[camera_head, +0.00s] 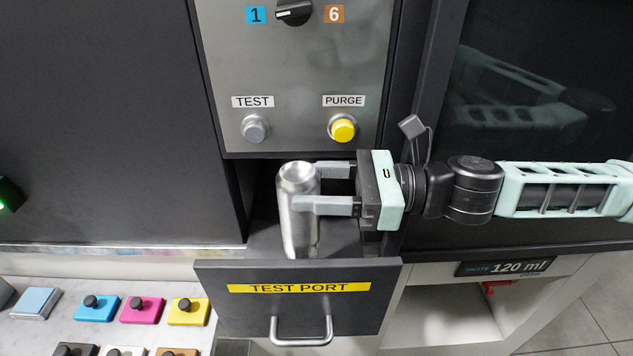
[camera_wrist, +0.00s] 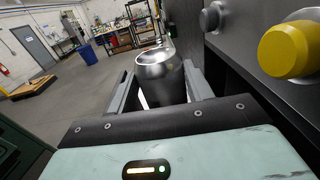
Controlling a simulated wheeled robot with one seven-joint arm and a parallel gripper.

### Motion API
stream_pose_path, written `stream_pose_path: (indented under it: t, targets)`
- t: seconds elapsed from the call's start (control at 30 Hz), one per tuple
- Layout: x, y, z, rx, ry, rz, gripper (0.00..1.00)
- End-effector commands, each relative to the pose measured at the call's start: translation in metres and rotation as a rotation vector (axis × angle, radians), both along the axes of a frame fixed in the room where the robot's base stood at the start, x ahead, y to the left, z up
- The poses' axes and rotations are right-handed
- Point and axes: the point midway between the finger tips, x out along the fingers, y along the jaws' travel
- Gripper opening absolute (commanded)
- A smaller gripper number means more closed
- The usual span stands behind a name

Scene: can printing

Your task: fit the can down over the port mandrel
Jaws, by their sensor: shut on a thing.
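The silver can (camera_head: 299,212) stands close to upright over the open test port drawer (camera_head: 297,296), behind the drawer's front panel. My gripper (camera_head: 318,188) comes in from the right and is shut on the can, with one finger on each side of it near its upper half. The wrist view also shows the can (camera_wrist: 161,78) between the two fingers (camera_wrist: 160,90). The port mandrel is not visible; the can and the drawer front hide the place below. I cannot tell how far the can's lower end is over it.
Above the drawer is a panel with a grey TEST button (camera_head: 255,128), a yellow PURGE button (camera_head: 343,130) and a selector knob (camera_head: 294,12). Coloured blocks with black knobs, such as the magenta one (camera_head: 142,310), sit on the counter at lower left. A drawer handle (camera_head: 301,331) sticks out in front.

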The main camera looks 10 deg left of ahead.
Motion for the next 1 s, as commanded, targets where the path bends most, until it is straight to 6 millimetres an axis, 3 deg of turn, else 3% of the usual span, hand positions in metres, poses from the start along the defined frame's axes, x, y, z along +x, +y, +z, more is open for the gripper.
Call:
stream_pose_path:
  t: [1.0]
  targets:
    - [0.0, 0.0, -0.023, 0.0, 0.001, 0.0, 0.3]
